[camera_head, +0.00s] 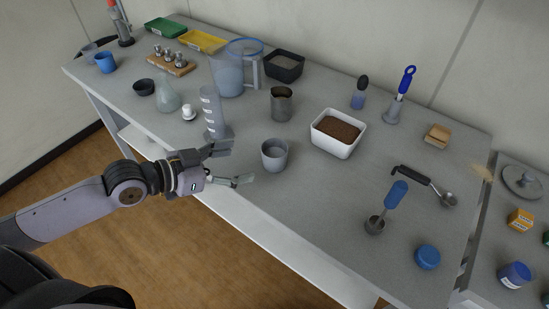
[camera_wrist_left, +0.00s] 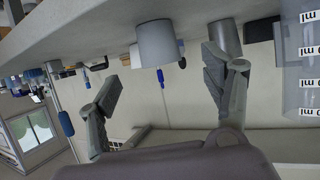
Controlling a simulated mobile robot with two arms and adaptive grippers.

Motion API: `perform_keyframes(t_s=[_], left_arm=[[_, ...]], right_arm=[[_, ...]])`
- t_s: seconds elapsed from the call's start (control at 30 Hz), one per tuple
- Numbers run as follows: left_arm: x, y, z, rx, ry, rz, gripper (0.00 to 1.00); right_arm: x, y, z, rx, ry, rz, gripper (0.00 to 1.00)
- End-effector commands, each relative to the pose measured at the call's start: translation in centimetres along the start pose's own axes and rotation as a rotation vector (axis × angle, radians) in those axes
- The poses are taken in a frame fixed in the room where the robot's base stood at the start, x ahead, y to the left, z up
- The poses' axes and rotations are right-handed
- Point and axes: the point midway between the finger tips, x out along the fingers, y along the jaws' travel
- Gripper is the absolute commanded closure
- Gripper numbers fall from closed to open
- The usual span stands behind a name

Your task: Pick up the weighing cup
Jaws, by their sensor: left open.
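The weighing cup, which I take to be the light grey cup (camera_head: 274,155), stands upright near the front edge of the table in the head view. My left gripper (camera_head: 235,164) is open and empty, just left of this cup, its two fingers pointing toward it. In the left wrist view, which is upside down, the cup (camera_wrist_left: 157,44) shows ahead between the spread fingers of the left gripper (camera_wrist_left: 162,74), apart from both. My right gripper is in neither view.
A measuring cylinder (camera_head: 211,112) stands close behind the left gripper. A metal beaker (camera_head: 281,104) and a white tub of soil (camera_head: 337,133) stand behind and right of the cup. A blue-handled tool (camera_head: 396,195) is farther right.

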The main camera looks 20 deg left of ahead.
Motion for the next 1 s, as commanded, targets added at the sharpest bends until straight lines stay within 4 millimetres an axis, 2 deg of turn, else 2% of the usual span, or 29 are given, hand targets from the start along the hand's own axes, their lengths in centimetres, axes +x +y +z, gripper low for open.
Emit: perform_keyframes(t_s=[0.3, 0.57, 0.83, 1.0], left_arm=[[4.0, -0.1, -0.1, -0.003, 0.005, -0.002, 0.27], [5.5, 0.1, 0.0, -0.002, 0.001, 0.000, 0.27], [9.0, 0.3, 0.2, -0.002, 0.004, -0.001, 0.27], [10.1, 0.4, 0.3, 0.000, 0.001, -0.001, 0.27]], right_arm=[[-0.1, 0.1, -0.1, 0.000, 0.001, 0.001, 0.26], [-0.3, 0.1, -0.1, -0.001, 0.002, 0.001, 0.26], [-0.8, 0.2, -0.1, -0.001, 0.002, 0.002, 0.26], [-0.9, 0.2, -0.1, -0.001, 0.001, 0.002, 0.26]])
